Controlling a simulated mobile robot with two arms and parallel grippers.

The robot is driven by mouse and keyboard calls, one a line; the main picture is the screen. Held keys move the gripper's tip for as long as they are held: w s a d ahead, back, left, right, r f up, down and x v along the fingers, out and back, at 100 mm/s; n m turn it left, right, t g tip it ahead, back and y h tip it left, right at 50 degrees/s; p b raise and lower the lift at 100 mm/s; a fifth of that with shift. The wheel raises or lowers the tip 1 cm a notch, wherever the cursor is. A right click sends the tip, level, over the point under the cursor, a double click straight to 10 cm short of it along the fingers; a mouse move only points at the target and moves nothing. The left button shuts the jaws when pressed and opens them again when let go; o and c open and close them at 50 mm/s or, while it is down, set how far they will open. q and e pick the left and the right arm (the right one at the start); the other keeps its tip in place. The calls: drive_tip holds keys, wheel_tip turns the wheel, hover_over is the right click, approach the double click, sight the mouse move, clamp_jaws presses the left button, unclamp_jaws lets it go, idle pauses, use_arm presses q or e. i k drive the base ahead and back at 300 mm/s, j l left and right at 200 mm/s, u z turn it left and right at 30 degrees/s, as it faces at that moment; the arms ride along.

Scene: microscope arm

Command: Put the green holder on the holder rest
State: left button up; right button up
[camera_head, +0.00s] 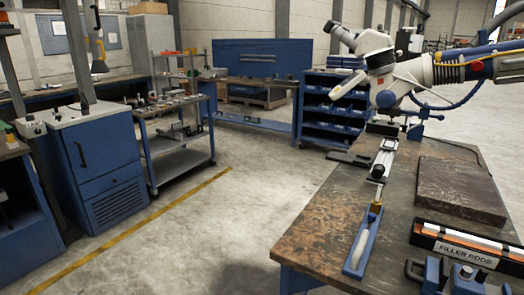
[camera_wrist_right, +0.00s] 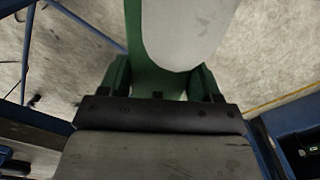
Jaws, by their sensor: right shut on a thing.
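My right gripper (camera_wrist_right: 160,90) shows only in the right wrist view, seen from behind its dark bar. It is shut on the green holder (camera_wrist_right: 146,72), which extends upward in that view. A pale grey rounded piece (camera_wrist_right: 187,30) lies over part of the holder; whether it belongs to the holder I cannot tell. In the head view neither gripper shows. A narrow blue trough (camera_head: 354,262) with a pale long piece in it lies along the worktable's left side. I cannot tell for sure which thing is the holder rest.
The worktable (camera_head: 315,225) carries a microscope arm (camera_head: 385,70) at its far end, a dark slab (camera_head: 460,190), a filler rods box (camera_head: 466,250) and blue fittings (camera_head: 463,281) at the near right. Open floor (camera_head: 240,215) lies left. A steel cart (camera_head: 178,160) stands beyond.

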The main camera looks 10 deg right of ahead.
sight(339, 155)
drive_tip(key=i+j+u, duration=0.25)
drive_tip(key=u, duration=0.15)
drive_tip(key=i+j+u, duration=0.15)
drive_tip(key=i+u, duration=0.65)
drive_tip(key=i+z, duration=0.2)
drive_tip(key=i, duration=0.25)
drive_tip(key=i+j+z, duration=0.25)
drive_tip(key=i, duration=0.25)
drive_tip(key=i+j+z, duration=0.2)
drive_tip(key=i, duration=0.25)
drive_tip(key=i+l+z, duration=0.15)
drive_tip(key=i+z, duration=0.25)
drive_tip(key=i+l+z, duration=0.1)
drive_tip(key=i+z, duration=0.5)
drive_tip(key=z, duration=0.15)
drive_tip(key=i+j+z, duration=0.15)
drive_tip(key=i+z, duration=0.2)
drive_tip(key=i+j+z, duration=0.25)
drive_tip(key=i+z, duration=0.25)
drive_tip(key=i, duration=0.15)
drive_tip(key=i+j+z, duration=0.5)
drive_tip(key=i+j, duration=0.05)
drive_tip(key=i, duration=0.05)
